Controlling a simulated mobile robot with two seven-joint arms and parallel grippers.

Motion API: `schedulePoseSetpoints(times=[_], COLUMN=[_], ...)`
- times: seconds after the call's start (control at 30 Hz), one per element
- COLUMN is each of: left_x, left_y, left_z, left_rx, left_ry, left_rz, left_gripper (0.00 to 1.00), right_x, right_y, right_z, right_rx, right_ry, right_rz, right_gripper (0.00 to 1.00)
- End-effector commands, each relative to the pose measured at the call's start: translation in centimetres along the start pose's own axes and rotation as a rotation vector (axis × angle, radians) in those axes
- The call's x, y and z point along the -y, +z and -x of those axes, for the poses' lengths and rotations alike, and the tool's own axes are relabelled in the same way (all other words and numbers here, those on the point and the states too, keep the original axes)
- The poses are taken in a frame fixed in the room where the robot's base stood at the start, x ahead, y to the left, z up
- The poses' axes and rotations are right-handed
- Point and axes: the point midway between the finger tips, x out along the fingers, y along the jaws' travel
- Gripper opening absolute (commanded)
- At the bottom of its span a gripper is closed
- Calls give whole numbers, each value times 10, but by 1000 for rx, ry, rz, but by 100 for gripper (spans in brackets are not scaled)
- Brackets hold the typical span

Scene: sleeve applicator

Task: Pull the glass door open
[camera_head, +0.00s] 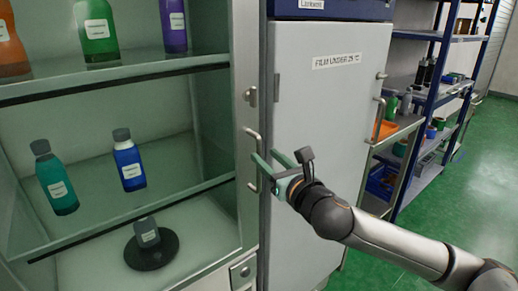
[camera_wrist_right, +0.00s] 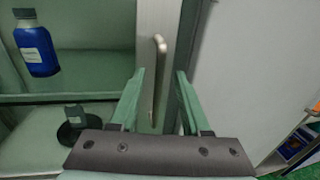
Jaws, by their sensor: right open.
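The glass door (camera_head: 215,125) fronts the cabinet at left and appears closed. Its upright metal bar handle (camera_head: 253,158) is on the frame at the door's right edge. I cannot tell whether a finger touches the handle. My left gripper is not in view.
Behind the glass, several bottles stand on shelves, including a blue one (camera_head: 128,165), and a black round base (camera_head: 151,250) sits below. A white refrigerator (camera_head: 325,110) is close at right. Blue shelving (camera_head: 430,80) stands farther right beside open green floor (camera_head: 490,150).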

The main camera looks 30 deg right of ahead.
Motion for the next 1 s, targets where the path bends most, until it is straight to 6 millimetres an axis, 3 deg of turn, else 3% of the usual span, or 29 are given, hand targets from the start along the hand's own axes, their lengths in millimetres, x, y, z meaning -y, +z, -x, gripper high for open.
schedulePoseSetpoints(times=[0.3, 0.73, 1.0], left_x=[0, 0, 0], left_y=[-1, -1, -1], left_z=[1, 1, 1], left_rx=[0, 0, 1], left_ry=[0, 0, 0], left_rz=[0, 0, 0], left_gripper=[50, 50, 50], right_x=[0, 0, 0], right_y=[0, 0, 0], right_z=[-39, -48, -47], right_rx=[1, 0, 0], right_ry=[-1, 0, 0], right_rz=[-3, 0, 0], right_gripper=[47, 47, 19])
